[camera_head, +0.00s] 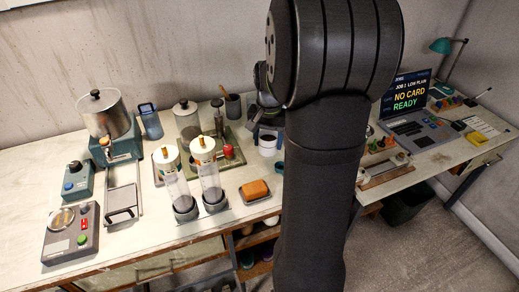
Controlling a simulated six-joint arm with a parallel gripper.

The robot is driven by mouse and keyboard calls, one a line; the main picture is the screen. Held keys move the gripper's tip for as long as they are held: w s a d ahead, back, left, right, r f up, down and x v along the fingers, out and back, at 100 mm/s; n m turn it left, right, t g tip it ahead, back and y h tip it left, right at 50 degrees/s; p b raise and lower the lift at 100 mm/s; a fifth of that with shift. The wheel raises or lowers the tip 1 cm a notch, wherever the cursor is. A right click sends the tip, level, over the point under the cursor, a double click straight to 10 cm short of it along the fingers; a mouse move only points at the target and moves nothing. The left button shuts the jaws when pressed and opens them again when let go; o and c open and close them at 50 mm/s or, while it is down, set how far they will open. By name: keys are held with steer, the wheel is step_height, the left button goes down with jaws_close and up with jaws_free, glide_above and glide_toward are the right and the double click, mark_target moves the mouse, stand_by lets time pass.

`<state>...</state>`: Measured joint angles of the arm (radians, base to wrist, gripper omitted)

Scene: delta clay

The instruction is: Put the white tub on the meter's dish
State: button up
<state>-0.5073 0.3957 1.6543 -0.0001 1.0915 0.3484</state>
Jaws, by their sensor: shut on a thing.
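The white tub (267,148) stands upright near the middle of the bench, with a dark inside showing at its top. My gripper (262,131) comes down at the tub's upper rim and is shut on it; the fingertips are small and partly hidden. I cannot tell whether the tub touches the bench. The meter (84,244) is a grey box at the front left, with a red display and a green button. Its round metal dish (62,218) lies on top and looks empty.
Two clear cylinders with white caps (203,143) stand between tub and meter. An orange block (257,189) lies in a tray in front of the tub. A teal machine with a metal pot (103,108) stands behind the meter. My arm hides the bench right of the tub.

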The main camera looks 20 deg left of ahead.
mark_target(260, 150)
steer(key=a, duration=0.1)
steer(key=a+f, duration=0.1)
steer(key=shift+a+f, duration=0.3)
steer(key=shift+f, duration=1.95)
steer(key=shift+f, duration=0.1)
steer(key=o, duration=1.2)
steer(key=shift+c, duration=0.2)
steer(key=shift+o, duration=0.5)
step_height(260, 150, up, 12)
